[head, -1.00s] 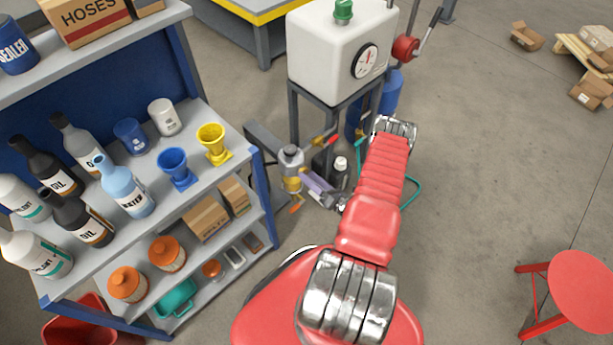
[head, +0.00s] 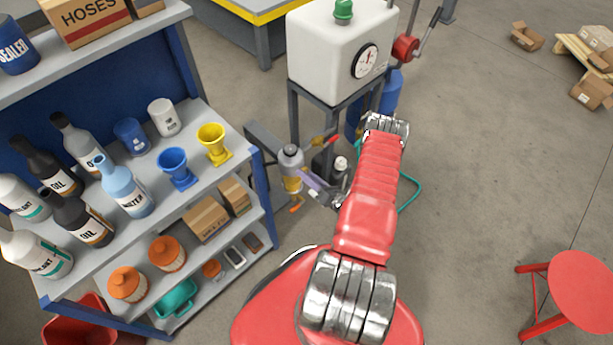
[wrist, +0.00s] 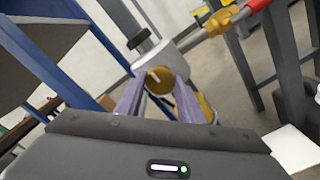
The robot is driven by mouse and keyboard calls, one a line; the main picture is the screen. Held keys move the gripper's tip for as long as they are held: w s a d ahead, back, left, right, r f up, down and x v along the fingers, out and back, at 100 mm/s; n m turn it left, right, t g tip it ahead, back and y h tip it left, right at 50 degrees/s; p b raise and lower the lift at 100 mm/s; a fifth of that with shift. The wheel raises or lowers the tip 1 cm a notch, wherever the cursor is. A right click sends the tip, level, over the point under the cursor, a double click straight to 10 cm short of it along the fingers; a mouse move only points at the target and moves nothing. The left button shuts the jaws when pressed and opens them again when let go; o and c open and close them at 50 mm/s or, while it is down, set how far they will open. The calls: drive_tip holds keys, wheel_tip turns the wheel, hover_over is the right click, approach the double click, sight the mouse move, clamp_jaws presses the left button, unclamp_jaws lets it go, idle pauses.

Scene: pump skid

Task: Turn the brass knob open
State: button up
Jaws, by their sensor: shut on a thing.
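The brass knob (wrist: 160,80) shows in the wrist view as a round yellowish face with a pale line across it, on the front of a grey metal body (wrist: 158,58). My gripper (wrist: 158,98) has its two purple-grey fingers on either side of the knob, shut on it. In the head view my gripper (head: 306,181) reaches from the right to the grey cylindrical body (head: 291,158), which has a yellow lower part. The knob itself is hidden or too small to tell there.
A white tank (head: 325,60) on a grey stand is behind. A blue shelf (head: 262,190) with bottles and funnels stands close on the left.

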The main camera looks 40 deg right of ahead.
drive_tip(key=shift+c, duration=0.7)
drive_tip(key=shift+a, duration=0.2)
drive_tip(key=shift+c, duration=0.4)
drive_tip(key=shift+d, duration=0.15)
drive_tip(key=shift+n, duration=0.4)
drive_tip(key=n, duration=1.7)
drive_tip(key=shift+f, duration=0.1)
